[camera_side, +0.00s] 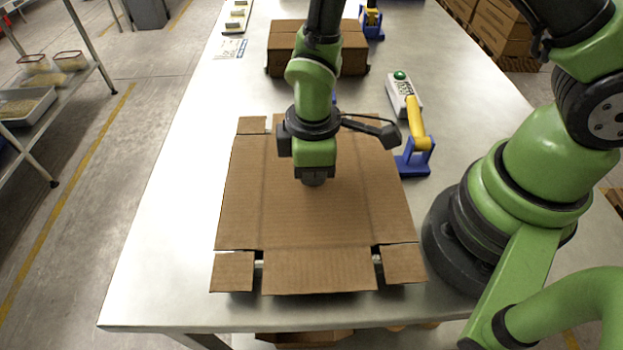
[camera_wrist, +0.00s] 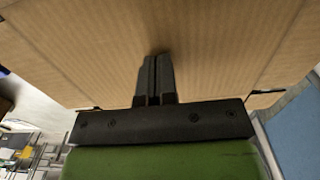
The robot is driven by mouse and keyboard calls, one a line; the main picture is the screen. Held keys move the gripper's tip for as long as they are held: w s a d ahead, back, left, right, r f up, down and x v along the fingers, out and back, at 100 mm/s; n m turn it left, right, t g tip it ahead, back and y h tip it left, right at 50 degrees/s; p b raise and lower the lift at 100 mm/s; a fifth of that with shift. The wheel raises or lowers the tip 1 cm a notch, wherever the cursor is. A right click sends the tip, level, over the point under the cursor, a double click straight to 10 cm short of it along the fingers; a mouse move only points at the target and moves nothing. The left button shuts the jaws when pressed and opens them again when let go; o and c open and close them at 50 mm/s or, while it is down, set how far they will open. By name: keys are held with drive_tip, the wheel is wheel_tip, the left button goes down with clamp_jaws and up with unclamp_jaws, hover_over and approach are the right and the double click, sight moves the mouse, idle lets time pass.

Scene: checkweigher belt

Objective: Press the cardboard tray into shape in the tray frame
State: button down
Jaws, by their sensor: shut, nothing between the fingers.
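The cardboard tray (camera_side: 245,190) is a flat brown blank with crease lines and corner flaps, lying over the middle of the table in the side view. Its flaps are spread out and it looks unfolded. In the wrist view the cardboard (camera_wrist: 215,50) fills most of the picture. My gripper (camera_side: 313,181) is above the middle of the blank, pointing down. In the wrist view its two dark fingers (camera_wrist: 157,62) are together and empty, with the tips close to or at the cardboard; contact cannot be told. The tray frame is not clearly visible; the blank covers what lies beneath it.
A blue and yellow clamp-like device (camera_side: 416,140) stands right of the blank, beside a white box with a green button (camera_side: 401,90). A closed brown carton (camera_side: 283,50) stands behind. Another blue and yellow device (camera_side: 371,20) is farther back. The table's left side (camera_side: 175,215) is clear.

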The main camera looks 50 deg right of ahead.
drive_tip(key=shift+f, duration=1.85)
drive_tip(key=shift+r, duration=0.1)
drive_tip(key=shift+r, duration=5.45)
drive_tip(key=s+d+r+m+t, duration=0.2)
drive_tip(key=s+r+m, duration=0.1)
drive_tip(key=r, duration=0.3)
drive_tip(key=s+d+r+m+t+y, duration=0.1)
drive_tip(key=s+d+r+m+t, duration=0.1)
drive_tip(key=r, duration=0.5)
drive_tip(key=s+d+r+m+t+y, duration=0.1)
drive_tip(key=s+d+r+m+t, duration=0.2)
drive_tip(key=m, duration=0.5)
drive_tip(key=v, duration=0.4)
